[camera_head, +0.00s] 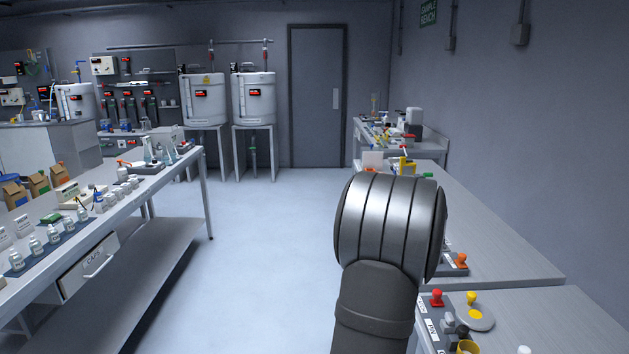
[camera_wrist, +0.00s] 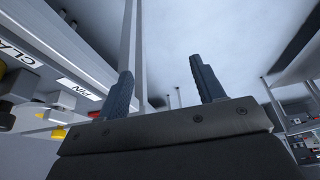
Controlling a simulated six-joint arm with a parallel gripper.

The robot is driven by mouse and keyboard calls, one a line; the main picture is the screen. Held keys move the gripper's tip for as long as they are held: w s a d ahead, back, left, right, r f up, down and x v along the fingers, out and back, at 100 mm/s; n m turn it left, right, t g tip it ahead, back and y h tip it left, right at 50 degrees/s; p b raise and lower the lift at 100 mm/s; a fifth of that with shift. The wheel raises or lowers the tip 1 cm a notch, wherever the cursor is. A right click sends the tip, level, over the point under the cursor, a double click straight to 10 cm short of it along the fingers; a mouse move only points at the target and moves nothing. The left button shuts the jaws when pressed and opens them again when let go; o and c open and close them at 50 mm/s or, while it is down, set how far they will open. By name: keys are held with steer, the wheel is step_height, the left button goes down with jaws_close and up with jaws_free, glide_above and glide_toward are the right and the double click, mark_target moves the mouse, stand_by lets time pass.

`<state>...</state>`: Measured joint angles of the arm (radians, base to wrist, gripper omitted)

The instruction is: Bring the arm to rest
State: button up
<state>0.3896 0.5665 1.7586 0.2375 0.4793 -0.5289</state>
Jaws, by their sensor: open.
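My gripper (camera_wrist: 160,90) shows in the wrist view with its two dark ribbed fingers apart and nothing between them. Beyond the fingers are pale floor or wall surfaces and a light grey post. In the head view my arm rises at the lower right, a thick grey joint (camera_head: 390,225) above a dark link, in front of the right-hand bench. The gripper itself does not show in the head view.
The right bench (camera_head: 490,240) carries a red knob (camera_head: 437,298), a yellow knob (camera_head: 471,298) and an orange knob (camera_head: 461,260). The left bench (camera_head: 150,185) holds several bottles and boxes. The floor (camera_head: 245,250) between is clear. White tanks (camera_head: 253,105) stand beside a dark door (camera_head: 316,95).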

steer(key=w+a+f, duration=0.2)
steer(key=a, duration=0.5)
steer(key=shift+a+f, duration=0.2)
steer(key=shift+a, duration=0.05)
